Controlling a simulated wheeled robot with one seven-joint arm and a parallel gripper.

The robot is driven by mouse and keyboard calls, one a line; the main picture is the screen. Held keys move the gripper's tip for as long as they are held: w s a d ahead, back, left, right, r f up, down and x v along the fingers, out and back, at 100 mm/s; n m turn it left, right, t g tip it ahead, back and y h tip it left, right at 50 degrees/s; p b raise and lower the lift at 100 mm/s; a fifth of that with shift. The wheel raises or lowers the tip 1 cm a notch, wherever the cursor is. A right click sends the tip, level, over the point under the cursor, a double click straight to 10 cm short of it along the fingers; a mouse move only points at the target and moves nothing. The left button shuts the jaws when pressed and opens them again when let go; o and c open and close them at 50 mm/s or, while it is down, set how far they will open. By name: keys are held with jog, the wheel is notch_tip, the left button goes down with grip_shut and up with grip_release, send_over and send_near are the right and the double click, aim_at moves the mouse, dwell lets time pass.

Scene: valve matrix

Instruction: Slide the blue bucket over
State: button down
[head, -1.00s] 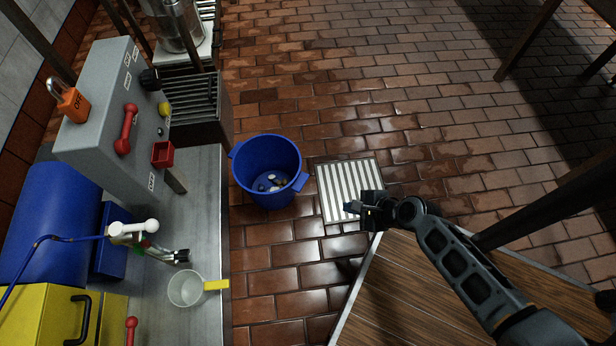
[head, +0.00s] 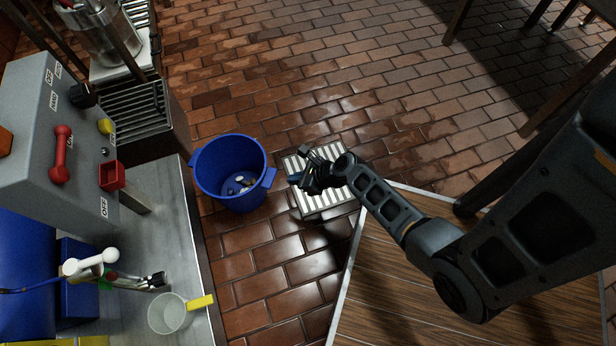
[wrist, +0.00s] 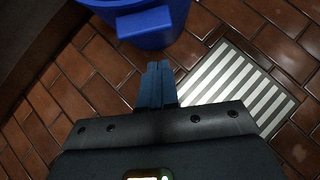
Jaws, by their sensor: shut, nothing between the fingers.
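The blue bucket (head: 229,193) stands upright on the brick floor beside the metal counter, with several small objects in its bottom. Its right-hand handle tab (head: 269,178) faces my gripper. My gripper (head: 292,179) is shut and empty, a little right of the bucket and above a striped floor grate (head: 325,203). In the wrist view, the shut fingertips (wrist: 159,70) point at the bucket (wrist: 150,38), just below its handle tab (wrist: 144,22). A small gap seems to remain between fingertips and bucket; contact cannot be made out.
The metal counter (head: 165,240) borders the bucket on the left and carries a grey control box (head: 50,140) and a clear jug (head: 170,314). A wooden platform (head: 400,290) lies at the lower right. The brick floor behind the bucket is open.

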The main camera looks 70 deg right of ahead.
aim_at(271, 174)
jog(key=w, duration=0.3)
jog(key=shift+w+r+b, duration=0.15)
jog(key=shift+w+b, duration=0.15)
jog(key=shift+w, duration=0.05)
jog(key=shift+w+r+p, duration=0.2)
jog(key=shift+w+p, duration=0.4)
jog(key=shift+w, duration=0.25)
jog(key=shift+w+f, duration=0.2)
jog(key=shift+w, duration=0.15)
